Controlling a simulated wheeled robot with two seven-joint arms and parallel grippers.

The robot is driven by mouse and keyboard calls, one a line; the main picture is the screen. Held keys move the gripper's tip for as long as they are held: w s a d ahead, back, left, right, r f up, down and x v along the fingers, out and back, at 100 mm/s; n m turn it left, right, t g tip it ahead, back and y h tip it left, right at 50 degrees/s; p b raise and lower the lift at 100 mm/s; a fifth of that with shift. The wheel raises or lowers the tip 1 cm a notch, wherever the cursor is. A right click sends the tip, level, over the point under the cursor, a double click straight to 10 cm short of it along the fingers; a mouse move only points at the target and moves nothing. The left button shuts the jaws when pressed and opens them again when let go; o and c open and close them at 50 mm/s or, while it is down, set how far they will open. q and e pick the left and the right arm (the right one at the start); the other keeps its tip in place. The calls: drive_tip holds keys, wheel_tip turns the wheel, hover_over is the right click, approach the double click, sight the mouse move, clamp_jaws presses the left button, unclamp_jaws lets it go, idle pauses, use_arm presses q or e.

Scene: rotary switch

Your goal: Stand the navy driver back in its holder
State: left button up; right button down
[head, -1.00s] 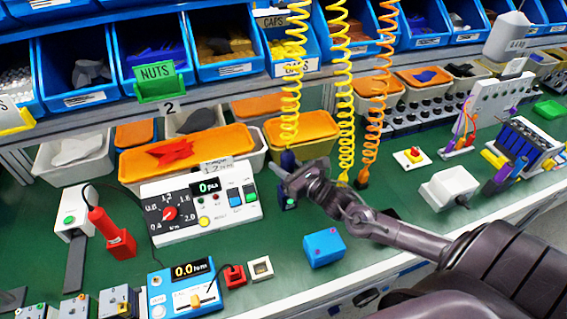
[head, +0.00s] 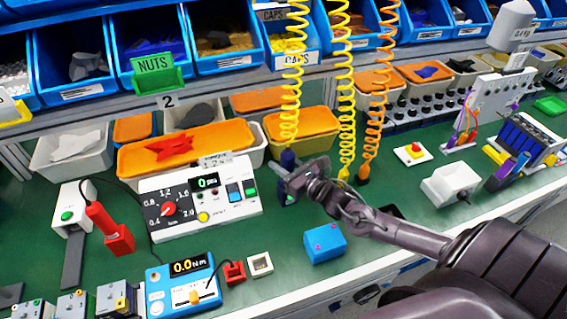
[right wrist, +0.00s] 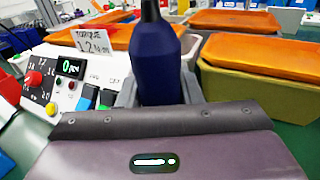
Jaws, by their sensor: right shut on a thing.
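The navy driver (head: 288,158) hangs under the left yellow coiled cord, upright, at the middle of the bench. Its thick navy body also fills the centre of the right wrist view (right wrist: 158,62). My right gripper (head: 287,183) is shut around the driver, with a jaw on each side of it. Below the jaws a dark blue end with a green spot shows. Whether this lower end sits in a holder or is above one is hidden by the gripper. A blue block (head: 325,244) stands in front of the gripper; I cannot tell if it is a holder. My left gripper is not in view.
A control box with dial (head: 205,200) stands left of the gripper, and a torque meter (head: 182,284) in front. Orange-lidded bins (head: 302,122) stand close behind. Two more coiled cords (head: 345,110) hang just right.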

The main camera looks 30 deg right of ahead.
drive_tip(key=shift+f, duration=0.2)
idle(0.8)
drive_tip(key=c, duration=0.9)
unclamp_jaws()
drive_tip(key=shift+s+f, duration=0.1)
drive_tip(key=shift+f, duration=0.05)
drive_tip(key=shift+s+d+b, duration=0.1)
drive_tip(key=shift+s+b, duration=0.2)
drive_tip(key=shift+s, duration=0.2)
drive_tip(key=shift+v, duration=3.4)
drive_tip(key=shift+w, duration=0.1)
